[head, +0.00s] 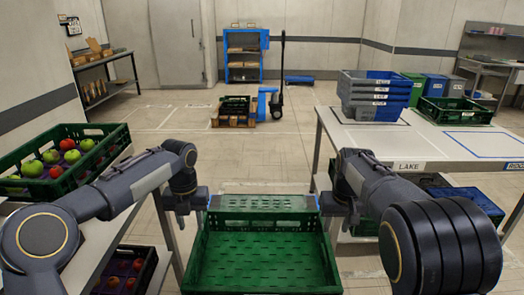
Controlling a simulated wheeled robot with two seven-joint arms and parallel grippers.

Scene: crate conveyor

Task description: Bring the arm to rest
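My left arm comes in from the left, and its gripper (188,206) hangs beside the left end of the far rim of an empty green crate (262,284). My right arm comes in from the right, and its gripper (333,206) is beside the right end of that rim. The fingers are small and dark against the crate, so I cannot tell whether either gripper is open, shut or touching the rim. The crate sits low between my arms, and what supports it is hidden.
At left, a green crate (29,190) holds red and green apples; a dark crate (130,263) of fruit is below. At right, a table (440,149) bears stacked grey-blue crates (372,97) and a green crate (455,117). Free floor (250,155) lies beyond; a pallet truck (279,103) stands farther back.

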